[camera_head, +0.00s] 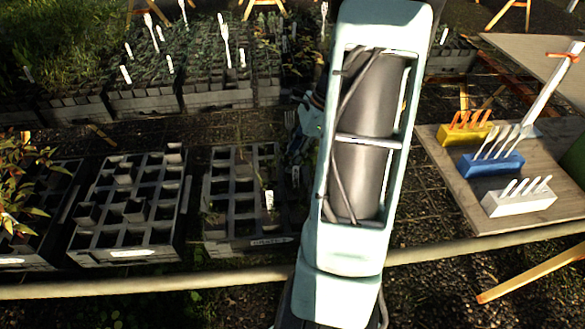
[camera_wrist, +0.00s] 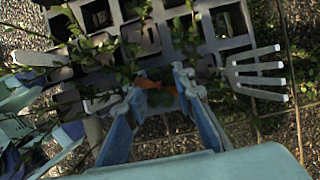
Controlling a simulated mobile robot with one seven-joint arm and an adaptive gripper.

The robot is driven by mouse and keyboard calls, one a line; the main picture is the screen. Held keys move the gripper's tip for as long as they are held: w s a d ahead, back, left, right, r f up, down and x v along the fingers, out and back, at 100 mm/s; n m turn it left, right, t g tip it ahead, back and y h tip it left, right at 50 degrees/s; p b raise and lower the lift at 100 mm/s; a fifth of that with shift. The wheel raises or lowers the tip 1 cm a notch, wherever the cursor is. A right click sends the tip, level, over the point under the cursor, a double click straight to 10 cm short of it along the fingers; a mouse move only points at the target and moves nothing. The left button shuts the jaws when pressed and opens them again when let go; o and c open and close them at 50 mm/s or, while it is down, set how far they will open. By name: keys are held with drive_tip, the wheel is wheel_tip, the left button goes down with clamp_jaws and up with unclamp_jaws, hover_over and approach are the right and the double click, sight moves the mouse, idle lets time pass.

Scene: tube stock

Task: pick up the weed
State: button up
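No stem is clearly pinched. In the head view my arm hides most of the gripper and the right part of the middle cell tray (camera_head: 212,218).
A pale fork-shaped marker (camera_wrist: 258,74) lies right of the fingers. Another cell tray (camera_head: 158,222) stands at left, with full plant trays (camera_head: 220,98) behind. A wooden board (camera_head: 445,195) at right bears yellow (camera_head: 462,135), blue (camera_head: 490,165) and white (camera_head: 518,203) marker blocks. A pale rail (camera_head: 150,285) crosses in front.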

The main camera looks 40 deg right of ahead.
clamp_jaws()
idle(0.3)
